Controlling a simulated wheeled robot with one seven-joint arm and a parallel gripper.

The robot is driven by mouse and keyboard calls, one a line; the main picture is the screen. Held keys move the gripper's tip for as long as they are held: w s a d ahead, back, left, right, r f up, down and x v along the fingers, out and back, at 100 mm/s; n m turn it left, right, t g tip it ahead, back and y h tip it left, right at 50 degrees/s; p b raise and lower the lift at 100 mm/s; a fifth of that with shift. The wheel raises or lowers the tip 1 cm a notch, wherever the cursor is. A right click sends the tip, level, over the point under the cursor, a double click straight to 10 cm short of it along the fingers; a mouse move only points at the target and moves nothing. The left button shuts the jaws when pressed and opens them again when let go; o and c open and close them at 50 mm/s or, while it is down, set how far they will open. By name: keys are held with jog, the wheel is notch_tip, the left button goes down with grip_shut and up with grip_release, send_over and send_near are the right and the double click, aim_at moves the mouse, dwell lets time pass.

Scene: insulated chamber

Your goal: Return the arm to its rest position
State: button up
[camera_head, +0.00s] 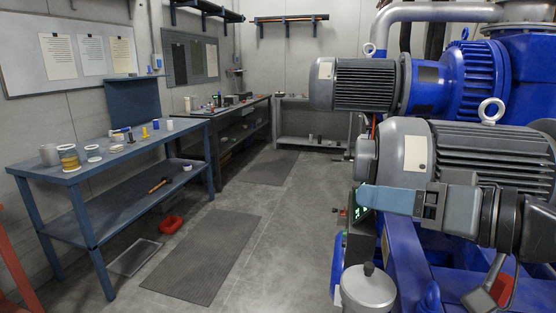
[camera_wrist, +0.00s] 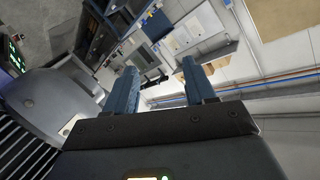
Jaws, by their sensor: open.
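My gripper (camera_head: 366,197) is in the right half of the head view, at the end of my arm, pointing left in front of the lower grey motor (camera_head: 405,150). In the wrist view its two blue fingers stand apart with nothing between them, so my gripper (camera_wrist: 160,72) is open and empty. The wrist view looks past the fingers to a tilted view of the room. Part of a rounded grey casing fills its left side. I cannot tell how far the fingers are from the motor.
Blue pump machinery (camera_head: 480,68) crowds the right side. A metal canister (camera_head: 368,290) stands below my gripper. A blue workbench (camera_head: 105,160) with jars and small items lines the left wall. A red bin (camera_head: 171,224) sits on the floor near a dark mat (camera_head: 205,255). The middle floor is clear.

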jog(key=s+f+m+t+h, duration=0.5)
jog(key=s+f+m+h, duration=0.5)
jog(key=s+f, duration=0.75)
jog(key=s+d+f+n, duration=0.2)
jog(key=s+d+n, duration=0.1)
jog(key=s, duration=0.7)
jog(key=s+d+f+n+g+h, duration=0.1)
jog(key=s+d+f+n, duration=0.1)
jog(key=s, duration=0.7)
jog(key=shift+s+d+f+n+g, duration=0.35)
jog(key=shift+d+n, duration=0.2)
jog(key=shift+n, duration=0.15)
